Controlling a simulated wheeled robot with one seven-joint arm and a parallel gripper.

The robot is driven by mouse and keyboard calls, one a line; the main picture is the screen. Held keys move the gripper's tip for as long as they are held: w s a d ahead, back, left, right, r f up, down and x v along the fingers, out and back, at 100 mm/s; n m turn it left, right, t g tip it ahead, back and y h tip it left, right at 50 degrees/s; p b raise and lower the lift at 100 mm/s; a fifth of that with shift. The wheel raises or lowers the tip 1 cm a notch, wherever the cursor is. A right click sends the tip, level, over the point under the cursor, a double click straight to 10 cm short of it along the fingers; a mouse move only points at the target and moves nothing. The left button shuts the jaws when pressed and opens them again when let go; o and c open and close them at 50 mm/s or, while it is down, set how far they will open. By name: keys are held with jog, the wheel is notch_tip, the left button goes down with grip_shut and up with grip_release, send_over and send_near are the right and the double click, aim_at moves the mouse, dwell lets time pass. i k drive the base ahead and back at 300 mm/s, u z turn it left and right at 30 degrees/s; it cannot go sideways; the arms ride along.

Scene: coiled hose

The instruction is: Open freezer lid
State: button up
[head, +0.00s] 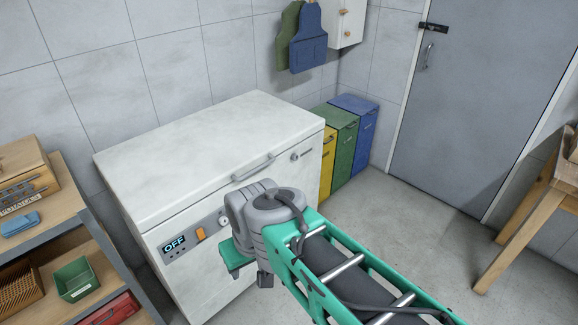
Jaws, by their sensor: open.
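The white chest freezer (190,262) stands against the tiled wall, left of centre. Its white lid (205,150) lies flat and closed on top. A grey bar handle (253,168) is on the lid's front edge, right of the middle. My gripper (250,272) is in front of the freezer's front face, below the handle and apart from it in the picture. It is open and seems empty; my grey wrist hides much of it. The freezer's front panel (190,240) shows "OFF" beside an orange switch.
A wooden-topped shelf unit (55,228) with boxes stands close at the left. Yellow (327,165), green (345,140) and blue (365,125) bins stand right of the freezer. A wooden table (520,225) is at the right edge. The floor between (410,230) is clear.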

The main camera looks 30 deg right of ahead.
aim_at(157, 175)
jog(key=z, duration=0.4)
jog(key=k, duration=0.6)
jog(key=z, duration=0.05)
jog(key=i, duration=0.65)
jog(key=u, duration=0.75)
jog(key=i, duration=0.6)
jog(key=u, duration=0.6)
